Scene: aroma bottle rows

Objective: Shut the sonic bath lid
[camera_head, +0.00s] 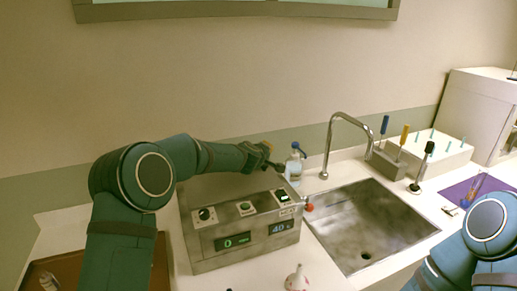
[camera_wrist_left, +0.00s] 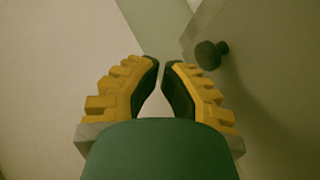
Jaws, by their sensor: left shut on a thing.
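The sonic bath (camera_head: 250,237) is a grey metal box with knobs and green and blue number displays on its front. The grey panel with a dark round knob (camera_wrist_left: 210,55) in the left wrist view looks like its lid (camera_wrist_left: 275,70). My left gripper (camera_head: 268,163) is above the back right of the bath, partly hidden by my arm. In the left wrist view its yellow fingers (camera_wrist_left: 161,66) are drawn close together beside the panel. The knob is right of the fingers, not between them. What they grip cannot be made out. My right gripper is out of view.
A sink (camera_head: 370,225) with a tall faucet (camera_head: 331,145) lies right of the bath. A clear bottle with a blue top (camera_head: 294,165) stands behind it. A white flask (camera_head: 297,278) stands in front. A brown tray (camera_head: 90,275) is at the lower left.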

